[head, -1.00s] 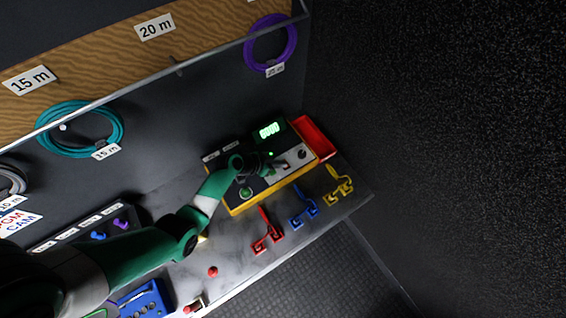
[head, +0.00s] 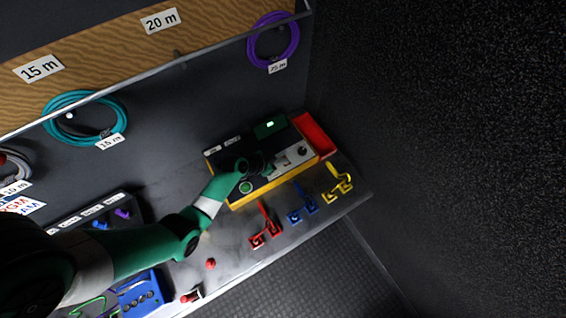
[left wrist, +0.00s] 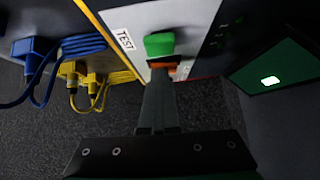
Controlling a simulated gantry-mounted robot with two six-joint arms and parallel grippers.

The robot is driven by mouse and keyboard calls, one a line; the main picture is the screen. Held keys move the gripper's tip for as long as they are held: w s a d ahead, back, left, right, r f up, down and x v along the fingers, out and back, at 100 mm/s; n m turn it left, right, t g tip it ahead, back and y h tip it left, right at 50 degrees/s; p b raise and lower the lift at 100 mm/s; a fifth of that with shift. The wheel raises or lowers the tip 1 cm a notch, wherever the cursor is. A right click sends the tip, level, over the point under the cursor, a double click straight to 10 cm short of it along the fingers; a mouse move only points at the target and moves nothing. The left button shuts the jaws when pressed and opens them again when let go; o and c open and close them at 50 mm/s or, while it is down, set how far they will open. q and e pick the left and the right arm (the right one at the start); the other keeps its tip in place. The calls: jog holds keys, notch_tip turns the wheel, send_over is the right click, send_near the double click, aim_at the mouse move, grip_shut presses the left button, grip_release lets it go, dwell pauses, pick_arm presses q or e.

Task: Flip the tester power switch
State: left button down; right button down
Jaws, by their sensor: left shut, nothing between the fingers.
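The tester (head: 234,203) is a yellow-edged box with a dark top, a white panel (head: 283,168), a black knob and a green round button. Its display (head: 270,126) shows one small bright mark; the display also appears in the left wrist view (left wrist: 283,75). My left gripper (head: 268,171) is shut and empty, its tip at the white panel. In the left wrist view the shut fingers (left wrist: 158,52) reach a white face (left wrist: 190,18) labelled TEST, with green and orange at their tip.
A red tray (head: 315,136) stands against the tester's far right. A blue box (head: 141,293) lies at the lower left. Cable coils hang on the wall behind.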

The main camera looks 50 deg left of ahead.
pick_arm(q)
jog(key=shift+s+a+f, duration=0.4)
jog(key=shift+f, duration=0.2)
jog(key=r+p, duration=0.4)
jog(key=r, duration=0.1)
jog(key=shift+w+d+r+p, duration=0.2)
jog(key=shift+w+p, duration=0.05)
jog(key=shift+p, duration=0.05)
jog(key=d+p+v, duration=0.1)
jog(key=p+v, duration=0.3)
jog(key=v, duration=0.5)
jog(key=shift+s+d+r, duration=0.2)
jog(key=shift+d+r, duration=0.05)
jog(key=shift+d, duration=0.05)
